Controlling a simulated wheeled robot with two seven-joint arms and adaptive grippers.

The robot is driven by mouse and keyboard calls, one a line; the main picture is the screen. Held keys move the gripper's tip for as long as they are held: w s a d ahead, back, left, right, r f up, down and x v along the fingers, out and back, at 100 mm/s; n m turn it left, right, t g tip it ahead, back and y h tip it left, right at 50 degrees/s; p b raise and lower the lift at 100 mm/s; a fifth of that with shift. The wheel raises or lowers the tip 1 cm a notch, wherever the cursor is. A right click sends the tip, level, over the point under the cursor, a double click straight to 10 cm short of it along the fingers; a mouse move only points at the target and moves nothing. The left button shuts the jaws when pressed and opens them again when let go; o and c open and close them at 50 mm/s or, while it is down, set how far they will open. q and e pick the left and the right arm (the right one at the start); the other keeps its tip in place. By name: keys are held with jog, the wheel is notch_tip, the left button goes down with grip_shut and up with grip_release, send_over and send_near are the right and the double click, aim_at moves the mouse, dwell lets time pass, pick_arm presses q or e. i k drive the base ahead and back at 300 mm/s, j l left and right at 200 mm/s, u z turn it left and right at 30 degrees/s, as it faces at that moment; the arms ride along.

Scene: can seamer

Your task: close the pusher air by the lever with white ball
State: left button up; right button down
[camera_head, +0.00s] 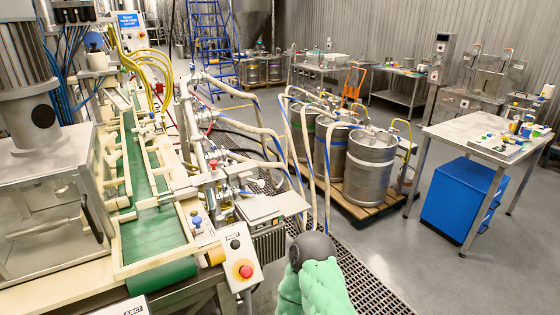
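Small fittings with a blue knob (197,221) and a red knob (213,163) stand along the right side of the canning machine (160,230). I cannot make out for certain which small part is the lever with the white ball. One of my grippers (312,247), dark and rounded at its end with a green-covered arm behind it, rises from the bottom edge just right of the middle. I take it to be my right one; its fingers cannot be told apart. It appears to the right of the control box and apart from the knobs. My other gripper is not in view.
A control box with a red button (245,271) sits at the machine's front right corner. Hoses run from the machine to steel kegs (369,165) on a pallet. A steel table (480,135) stands right. The grey floor (440,270) at lower right is clear.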

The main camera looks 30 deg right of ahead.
aim_at(261, 183)
jog(key=i+l, duration=0.15)
jog(key=l, duration=0.25)
jog(key=i+l, duration=0.1)
jog(key=l, duration=0.3)
jog(key=i+l, duration=0.15)
jog(key=l, duration=0.25)
jog(key=i+l, duration=0.15)
jog(key=l, duration=0.25)
jog(key=i+l, duration=0.1)
jog(key=l, duration=0.35)
jog(key=i+l, duration=0.3)
jog(key=l, duration=0.15)
jog(key=i+l, duration=0.35)
jog(key=l, duration=0.1)
